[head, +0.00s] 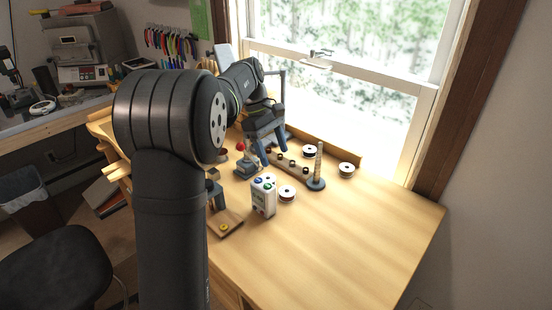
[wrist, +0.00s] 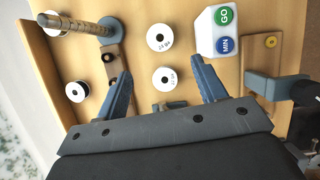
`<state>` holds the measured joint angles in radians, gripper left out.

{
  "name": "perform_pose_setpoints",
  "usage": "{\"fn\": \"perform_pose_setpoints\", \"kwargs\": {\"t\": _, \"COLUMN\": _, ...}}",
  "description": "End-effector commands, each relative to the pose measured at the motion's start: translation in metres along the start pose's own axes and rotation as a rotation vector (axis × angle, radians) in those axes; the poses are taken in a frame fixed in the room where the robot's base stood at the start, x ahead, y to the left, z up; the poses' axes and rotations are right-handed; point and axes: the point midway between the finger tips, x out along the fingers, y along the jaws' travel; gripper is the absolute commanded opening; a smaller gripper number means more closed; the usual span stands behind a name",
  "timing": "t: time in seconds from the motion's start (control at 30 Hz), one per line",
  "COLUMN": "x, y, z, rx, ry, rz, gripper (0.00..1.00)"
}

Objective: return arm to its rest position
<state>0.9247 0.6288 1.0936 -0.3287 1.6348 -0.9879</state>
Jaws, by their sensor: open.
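My gripper (head: 274,152) hangs from my bent black arm above the far part of the wooden desk, near the window. In the wrist view its two blue fingers (wrist: 160,76) are spread apart. A white spool (wrist: 165,79) shows in the gap between them, on the desk below. Nothing is held.
Around the gripper stand a post (head: 319,162) on a blue-grey base, a holed wooden rail (head: 292,168), white spools (head: 287,194), a white button box (head: 263,199) and a red-knobbed stick (head: 241,148). The desk's front right (head: 350,240) is clear. The window (head: 345,85) lies behind.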

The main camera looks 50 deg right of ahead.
Motion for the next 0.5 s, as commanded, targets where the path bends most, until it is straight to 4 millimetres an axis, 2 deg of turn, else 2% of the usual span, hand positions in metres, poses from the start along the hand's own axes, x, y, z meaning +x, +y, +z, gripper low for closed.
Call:
{"fn": "perform_pose_setpoints", "kwargs": {"t": 0.33, "x": 0.001, "y": 0.0, "z": 0.0, "rx": 0.0, "ry": 0.0, "rz": 0.0, "gripper": 0.64}}
{"fn": "perform_pose_setpoints", "kwargs": {"t": 0.5, "x": 0.017, "y": 0.0, "z": 0.0, "rx": 0.0, "ry": -0.002, "rz": -0.002, "gripper": 0.64}}
